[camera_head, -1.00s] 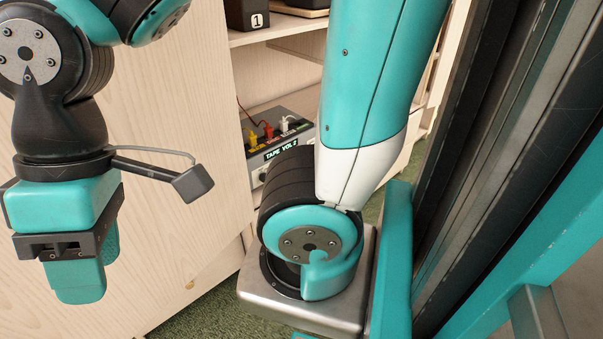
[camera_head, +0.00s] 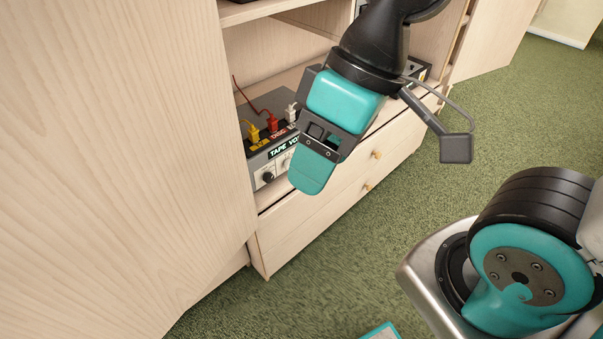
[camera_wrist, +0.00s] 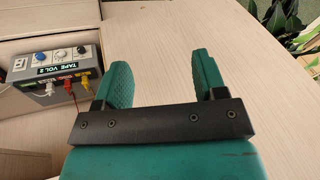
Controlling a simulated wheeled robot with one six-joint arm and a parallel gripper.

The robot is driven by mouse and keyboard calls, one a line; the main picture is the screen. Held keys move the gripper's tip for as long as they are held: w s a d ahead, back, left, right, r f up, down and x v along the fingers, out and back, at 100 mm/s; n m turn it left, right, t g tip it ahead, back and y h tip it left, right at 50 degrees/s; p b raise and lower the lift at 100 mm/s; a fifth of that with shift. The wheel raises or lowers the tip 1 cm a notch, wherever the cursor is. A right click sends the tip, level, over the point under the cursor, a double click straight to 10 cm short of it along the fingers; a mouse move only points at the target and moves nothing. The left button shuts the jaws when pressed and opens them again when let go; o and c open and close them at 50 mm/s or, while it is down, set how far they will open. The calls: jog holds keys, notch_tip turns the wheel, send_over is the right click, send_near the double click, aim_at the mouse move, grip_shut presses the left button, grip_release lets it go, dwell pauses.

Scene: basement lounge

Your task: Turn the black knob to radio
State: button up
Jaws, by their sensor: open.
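The grey box (camera_head: 258,158) labelled "TAPE VOL 2" sits on the cabinet shelf; it also shows in the wrist view (camera_wrist: 20,83) at upper left. The black knob (camera_wrist: 81,49) is the rightmost of its knobs there, beside a white knob (camera_wrist: 60,54) and a blue knob (camera_wrist: 39,57). In the head view, the black knob (camera_head: 268,177) is at the left of the front face. I cannot read its setting. My gripper (camera_head: 312,178) is open and empty, in front of the box and hiding its right part. In the wrist view, the fingers (camera_wrist: 162,65) stand apart.
Yellow, red and white plugs with wires stand on the box; the red plug (camera_head: 273,122) is in the middle. A large cabinet door (camera_head: 110,150) fills the left. Drawers (camera_head: 330,195) with small knobs lie below the shelf. Green carpet (camera_head: 330,260) is open at front and right.

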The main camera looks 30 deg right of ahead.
jog(key=w+f+t+y+b, duration=0.1)
jog(key=w+f+t+b, duration=0.15)
jog(key=f+b, duration=0.55)
jog(key=w+f+t+y+b, duration=0.1)
jog(key=w+f+b, duration=0.3)
jog(key=f+b, duration=0.35)
jog(key=m+t+h+b, duration=0.2)
jog(key=t+b, duration=1.2)
jog(key=b, duration=2.2)
send_near(270, 179)
jog(key=p+x, duration=0.1)
jog(key=x, duration=0.8)
jog(key=shift+w+f+p, duration=0.15)
jog(key=shift+p, duration=0.2)
jog(key=c, duration=0.9)
